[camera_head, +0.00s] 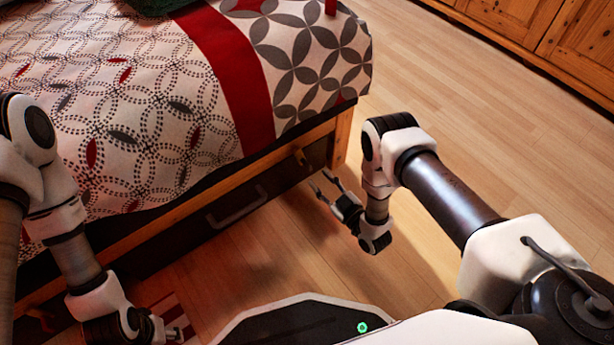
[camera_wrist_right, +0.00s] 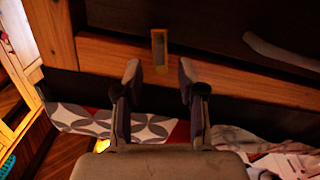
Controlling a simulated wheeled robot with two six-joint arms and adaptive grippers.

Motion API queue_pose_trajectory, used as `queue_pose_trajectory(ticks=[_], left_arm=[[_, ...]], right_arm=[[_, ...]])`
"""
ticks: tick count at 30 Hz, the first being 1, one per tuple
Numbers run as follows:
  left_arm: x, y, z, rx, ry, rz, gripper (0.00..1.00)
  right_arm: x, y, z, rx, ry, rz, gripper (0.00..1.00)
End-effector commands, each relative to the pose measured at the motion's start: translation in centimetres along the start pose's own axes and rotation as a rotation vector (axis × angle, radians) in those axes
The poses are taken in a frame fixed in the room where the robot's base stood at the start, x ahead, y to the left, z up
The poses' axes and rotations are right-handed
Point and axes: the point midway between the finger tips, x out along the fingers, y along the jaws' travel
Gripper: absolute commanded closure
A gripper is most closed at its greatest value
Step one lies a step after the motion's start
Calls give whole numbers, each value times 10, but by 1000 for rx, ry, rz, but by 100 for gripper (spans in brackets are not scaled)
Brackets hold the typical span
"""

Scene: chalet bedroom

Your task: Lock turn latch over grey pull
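The wooden turn latch (camera_head: 300,157) sits on the wooden bed rail near the corner post, above the dark drawer front. In the right wrist view the latch (camera_wrist_right: 159,52) stands crosswise to the rail, its end at the drawer-side edge. The grey pull (camera_head: 237,208) is on the drawer front, left of the latch; part of it shows in the wrist view (camera_wrist_right: 283,54). My right gripper (camera_head: 322,188) is open and empty, pointed at the latch, which appears between its fingertips (camera_wrist_right: 160,70). My left gripper (camera_head: 174,331) is low at the left; its fingers are too small to judge.
The bed (camera_head: 140,110) with its patterned cover fills the upper left. A wooden cabinet (camera_head: 510,30) stands at the upper right. The wood floor (camera_head: 440,120) between them is clear. A striped red item (camera_head: 168,305) lies near my left gripper.

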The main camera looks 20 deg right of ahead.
Motion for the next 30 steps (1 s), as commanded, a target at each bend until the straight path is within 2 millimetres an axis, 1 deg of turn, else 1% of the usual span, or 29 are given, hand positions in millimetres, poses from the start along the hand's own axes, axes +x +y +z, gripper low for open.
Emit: queue_pose_trajectory(ticks=[6, 10, 13, 19, 20, 21, 23, 30], left_arm=[[24, -1, -1, -4, 2, 0, 47], [33, -1, -1, -7, 4, -1, 47], [34, -1, -2, -8, 4, -1, 47], [33, -1, -2, -8, 5, -1, 47], [33, -1, -2, -8, 5, -1, 47], [33, -1, -2, -8, 5, -1, 47], [33, -1, -2, -8, 5, -1, 47], [31, -1, -2, -8, 4, -1, 47]], right_arm=[[42, -1, 2, -1, 5, -1, 60], [62, -1, 1, 0, 3, -1, 60], [69, 0, -1, 0, 1, 0, 60], [70, 0, -2, 1, 0, 0, 60], [70, 0, -2, 1, 0, 0, 64], [70, 0, -2, 1, 0, 0, 78], [70, 0, -2, 1, 0, 0, 99], [70, -1, -3, 25, 0, -1, 100]])
